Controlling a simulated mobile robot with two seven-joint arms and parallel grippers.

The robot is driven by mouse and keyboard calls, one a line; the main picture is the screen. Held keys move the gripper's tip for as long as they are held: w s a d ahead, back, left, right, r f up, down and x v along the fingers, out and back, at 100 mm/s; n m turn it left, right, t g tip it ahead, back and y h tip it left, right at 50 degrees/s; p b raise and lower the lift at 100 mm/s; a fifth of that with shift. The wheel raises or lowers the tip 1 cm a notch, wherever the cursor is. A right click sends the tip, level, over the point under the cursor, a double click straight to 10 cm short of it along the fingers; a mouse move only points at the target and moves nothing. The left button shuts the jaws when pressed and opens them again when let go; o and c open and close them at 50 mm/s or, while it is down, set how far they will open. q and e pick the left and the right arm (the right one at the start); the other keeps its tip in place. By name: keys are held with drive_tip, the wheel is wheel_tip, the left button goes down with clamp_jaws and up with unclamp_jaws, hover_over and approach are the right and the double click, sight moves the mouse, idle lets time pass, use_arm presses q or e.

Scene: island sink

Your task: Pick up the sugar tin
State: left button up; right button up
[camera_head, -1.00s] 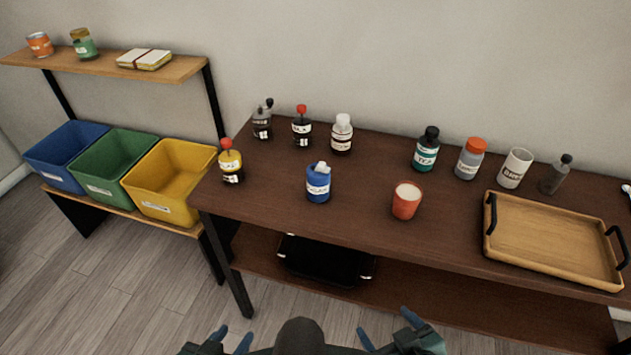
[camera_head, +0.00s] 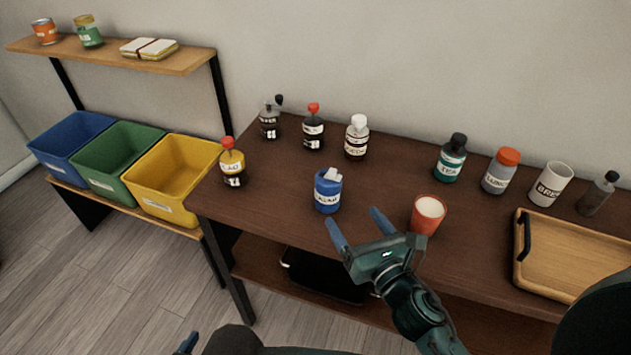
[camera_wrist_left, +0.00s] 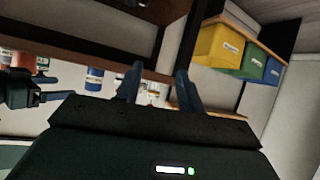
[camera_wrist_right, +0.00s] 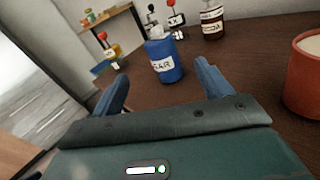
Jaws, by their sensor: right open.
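The sugar tin is a blue tin (camera_head: 327,192) with a white top, standing upright near the front of the brown table. In the right wrist view the tin (camera_wrist_right: 163,60) shows a label ending in "GAR", just beyond and between my fingertips. My right gripper (camera_head: 356,220) is open and empty, at the table's front edge, in front and to the right of the tin, not touching it. My left gripper (camera_wrist_left: 158,82) is open and empty, low in front of the table. In the head view only a fingertip of it shows at the bottom edge.
A red cup (camera_head: 427,216) stands close to the right of my right gripper. A yellow bottle with red cap (camera_head: 232,166) stands left of the tin. Several bottles line the back, including a brown one (camera_head: 356,142). A wooden tray (camera_head: 560,285) lies right. The tabletop around the tin is clear.

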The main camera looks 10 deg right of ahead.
sight(334, 188)
drive_tip(key=w, duration=0.1)
drive_tip(key=w+n, duration=0.2)
drive_tip(key=shift+w+a+r+p, duration=0.2)
drive_tip(key=shift+a+r+p, duration=0.1)
drive_tip(key=shift+r, duration=0.05)
drive_tip(key=w, duration=0.3)
drive_tip(key=w+a, duration=0.1)
drive_tip(key=w, duration=0.1)
drive_tip(key=shift+w+f+p, duration=0.1)
drive_tip(key=shift+w+p, duration=0.15)
drive_tip(key=shift+p, duration=0.1)
drive_tip(key=shift+w+a+f, duration=0.1)
drive_tip(key=shift+w+a, duration=0.1)
drive_tip(key=shift+w, duration=1.1)
drive_tip(key=shift+w+a+f, duration=0.1)
drive_tip(key=shift+w+a, duration=0.1)
drive_tip(key=shift+w, duration=1.1)
use_arm(q)
drive_tip(key=shift+w+a+r, duration=0.15)
drive_tip(key=shift+a+r, duration=0.15)
drive_tip(key=shift+r, duration=0.05)
use_arm(e)
drive_tip(key=shift+c, duration=0.5)
drive_tip(key=shift+r, duration=0.1)
drive_tip(key=c, duration=1)
